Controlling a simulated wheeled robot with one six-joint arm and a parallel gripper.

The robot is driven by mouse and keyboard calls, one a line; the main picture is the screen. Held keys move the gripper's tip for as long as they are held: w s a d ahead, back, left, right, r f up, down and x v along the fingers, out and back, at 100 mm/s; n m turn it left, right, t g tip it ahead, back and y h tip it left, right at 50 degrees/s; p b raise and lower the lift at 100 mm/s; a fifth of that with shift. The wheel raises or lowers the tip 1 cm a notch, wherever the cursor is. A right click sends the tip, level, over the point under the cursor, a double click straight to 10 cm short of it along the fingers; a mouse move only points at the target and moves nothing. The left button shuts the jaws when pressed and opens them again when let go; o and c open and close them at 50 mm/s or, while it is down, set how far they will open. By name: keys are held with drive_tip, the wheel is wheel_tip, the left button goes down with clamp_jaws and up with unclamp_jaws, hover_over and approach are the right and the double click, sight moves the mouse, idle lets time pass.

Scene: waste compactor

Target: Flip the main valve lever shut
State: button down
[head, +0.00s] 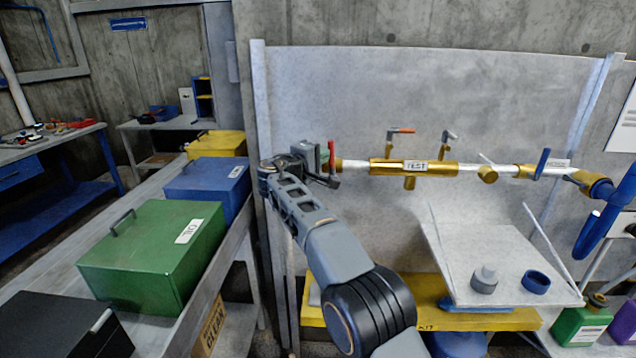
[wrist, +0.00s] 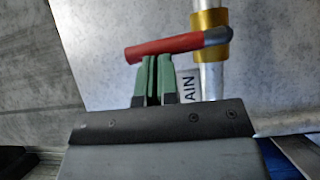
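The main valve lever has a red grip (wrist: 165,47) and a grey end at a gold fitting (wrist: 209,35) on the pipe. It lies crosswise to the pipe in the wrist view. A label reading "AIN" (wrist: 188,87), partly hidden, sits beside the pipe. In the head view the red lever (head: 332,158) stands at the left end of the pipe.
The pipe continues right past a gold section labelled TEST (head: 416,166), an orange-handled lever (head: 401,131) and a blue lever (head: 542,163). A grey panel (head: 420,90) stands behind. A white tray (head: 470,240) is below right. Green (head: 150,255) and blue (head: 208,185) boxes line the left bench.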

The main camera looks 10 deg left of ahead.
drive_tip(key=shift+d, duration=0.15)
idle(0.4)
drive_tip(key=w+a+v, duration=0.1)
drive_tip(key=a+v, duration=0.1)
drive_tip(key=v, duration=1.1)
drive_tip(key=shift+w+a, duration=0.25)
drive_tip(key=shift+f, duration=0.1)
